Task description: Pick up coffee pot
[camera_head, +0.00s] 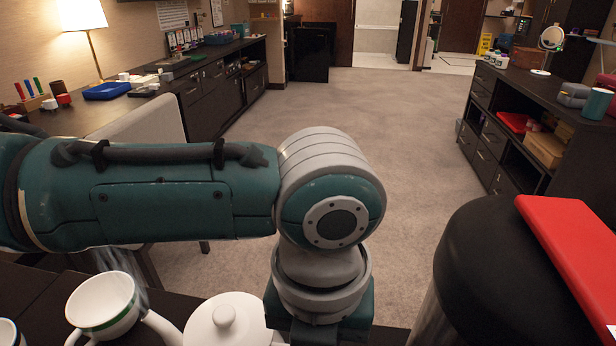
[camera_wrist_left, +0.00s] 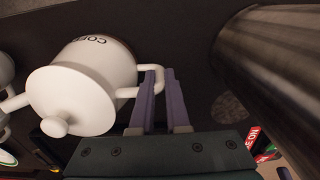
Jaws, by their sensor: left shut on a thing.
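The white coffee pot (camera_wrist_left: 100,62) with dark lettering fills the left of the left wrist view. Its lid (camera_wrist_left: 72,98) with a round knob is on. The lid also shows at the bottom of the head view (camera_head: 226,322), right of a cup; the pot's body is mostly cut off there. My left gripper (camera_wrist_left: 160,74) is shut on the pot's handle (camera_wrist_left: 153,68), with its two purple-grey fingers at the handle's outer side. In the head view my left arm hides the fingers. My right gripper is not in view.
A white cup with a green band (camera_head: 103,304) stands left of the pot. A metal cylinder with a black top (camera_head: 490,270) stands close on the right, and shows in the wrist view (camera_wrist_left: 275,75). A red flat object (camera_head: 570,250) lies by its top. Carpet beyond is clear.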

